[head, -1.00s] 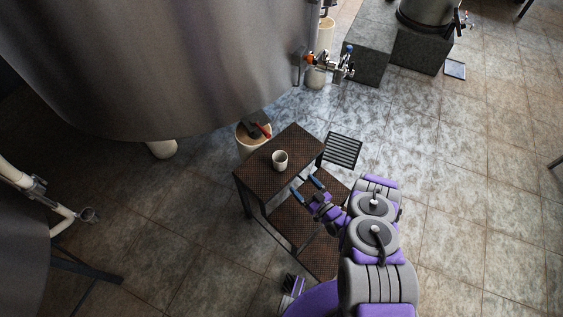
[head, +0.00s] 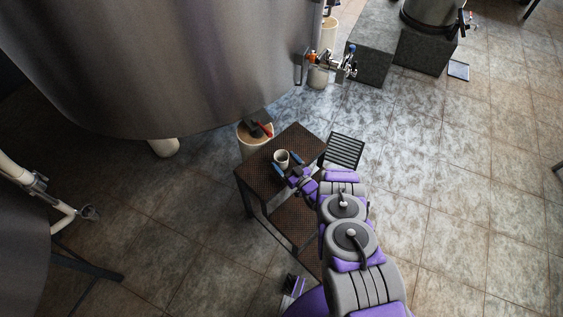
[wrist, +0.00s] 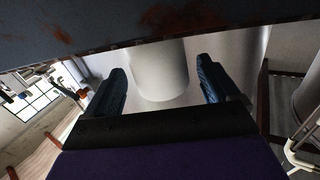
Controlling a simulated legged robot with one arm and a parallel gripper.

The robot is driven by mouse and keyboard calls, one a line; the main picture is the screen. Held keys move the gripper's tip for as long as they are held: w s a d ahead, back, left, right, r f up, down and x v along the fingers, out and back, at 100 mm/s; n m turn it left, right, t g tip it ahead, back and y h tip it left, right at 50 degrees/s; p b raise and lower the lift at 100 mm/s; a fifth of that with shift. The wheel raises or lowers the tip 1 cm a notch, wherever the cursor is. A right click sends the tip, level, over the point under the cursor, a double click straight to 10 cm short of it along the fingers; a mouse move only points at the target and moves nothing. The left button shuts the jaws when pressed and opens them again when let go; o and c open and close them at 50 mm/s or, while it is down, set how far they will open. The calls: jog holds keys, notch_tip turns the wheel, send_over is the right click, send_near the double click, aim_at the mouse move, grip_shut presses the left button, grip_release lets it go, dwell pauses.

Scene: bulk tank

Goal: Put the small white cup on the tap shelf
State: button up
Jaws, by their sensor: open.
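The small white cup (head: 281,157) stands upright on the dark brown top of a small two-level table. My gripper (head: 286,165) is open at the cup, with one blue finger on each side of its near part. In the wrist view, which looks upside down, the cup (wrist: 160,70) shows between the two fingers (wrist: 160,86), with gaps on both sides. It is not gripped. A tap (head: 345,66) juts from the big tank's right edge. No shelf clearly shows at this tap, and I cannot tell which surface is the tap shelf.
The table top (head: 262,176) has bare room around the cup. A black slatted panel (head: 344,151) is right of the table. The large steel tank (head: 170,60) fills the upper left. Tiled floor on the right is open.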

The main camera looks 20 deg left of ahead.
aim_at(277, 153)
jog(key=x, duration=0.3)
jog(key=shift+w+a+b, duration=0.15)
jog(key=shift+a+b, duration=0.2)
jog(key=shift+c, duration=0.3)
jog(key=shift+d, duration=0.1)
jog(key=c, duration=1.1)
jog(key=shift+r, duration=0.1)
